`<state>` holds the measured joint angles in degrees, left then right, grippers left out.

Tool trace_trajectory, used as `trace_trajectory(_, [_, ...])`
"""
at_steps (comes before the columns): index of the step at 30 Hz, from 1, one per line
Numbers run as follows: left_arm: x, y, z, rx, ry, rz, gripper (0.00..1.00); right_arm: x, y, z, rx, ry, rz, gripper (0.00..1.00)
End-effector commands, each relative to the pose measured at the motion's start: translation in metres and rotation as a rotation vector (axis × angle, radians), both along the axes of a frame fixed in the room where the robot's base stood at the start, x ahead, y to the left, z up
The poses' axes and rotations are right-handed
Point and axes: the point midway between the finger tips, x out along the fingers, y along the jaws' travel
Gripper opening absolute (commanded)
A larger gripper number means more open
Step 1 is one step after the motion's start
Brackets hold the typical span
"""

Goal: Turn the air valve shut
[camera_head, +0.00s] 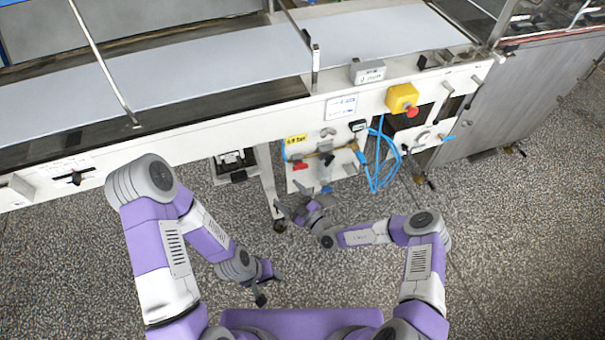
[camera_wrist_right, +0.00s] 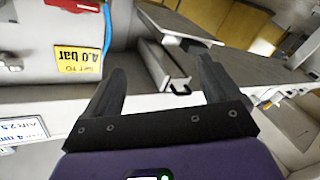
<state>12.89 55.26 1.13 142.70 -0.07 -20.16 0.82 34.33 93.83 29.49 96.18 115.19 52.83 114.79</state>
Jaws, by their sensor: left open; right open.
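The air panel (camera_head: 345,170) is a white plate under the machine's front rail. A small red valve handle (camera_head: 300,166) sits at its left, beneath a yellow "4.0 bar" label (camera_head: 296,140). In the right wrist view, a red part (camera_wrist_right: 75,5) is cut by the top edge, near the yellow label (camera_wrist_right: 82,52). My right gripper (camera_head: 293,202) is open and empty, in front of and below the red handle, apart from it. Its two fingers (camera_wrist_right: 160,85) are spread in the wrist view with nothing between them. My left gripper (camera_head: 270,288) is open and empty, low over the floor.
Blue hoses (camera_head: 378,160) hang right of the panel. A yellow box with a red button (camera_head: 403,98) is on the rail above. The white conveyor (camera_head: 220,75) runs along the back. A machine leg (camera_head: 268,185) stands left of the panel. The speckled floor (camera_head: 350,275) in front is clear.

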Motion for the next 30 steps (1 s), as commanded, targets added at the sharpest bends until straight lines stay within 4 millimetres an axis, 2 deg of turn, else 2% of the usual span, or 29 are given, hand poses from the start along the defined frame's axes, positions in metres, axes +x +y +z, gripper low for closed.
trace_trajectory(1, [0.000, 0.000, -0.004, 0.000, 0.000, 0.000, 0.43, 0.016, -0.015, -0.008, 0.115, 0.079, -0.111, 0.89])
trace_trajectory(3, [0.000, 0.000, -0.005, 0.000, 0.000, 0.000, 0.43, 0.033, -0.035, -0.016, 0.246, 0.162, -0.234, 0.89])
trace_trajectory(6, [0.000, 0.000, -0.007, 0.000, 0.000, 0.000, 0.43, 0.045, -0.055, -0.024, 0.370, 0.231, -0.349, 0.89])
trace_trajectory(9, [0.000, 0.000, -0.009, 0.000, 0.000, 0.000, 0.43, 0.054, -0.063, -0.028, 0.427, 0.258, -0.400, 0.89])
trace_trajectory(21, [0.000, 0.000, -0.030, 0.000, 0.000, 0.000, 0.43, 0.107, -0.047, -0.030, 0.432, 0.261, -0.405, 0.89])
trace_trajectory(25, [0.000, 0.000, -0.033, 0.000, 0.000, 0.000, 0.43, 0.118, -0.043, -0.029, 0.432, 0.262, -0.405, 0.89])
trace_trajectory(30, [0.000, 0.000, -0.034, 0.000, 0.000, 0.000, 0.43, 0.123, -0.042, -0.028, 0.433, 0.263, -0.405, 0.89])
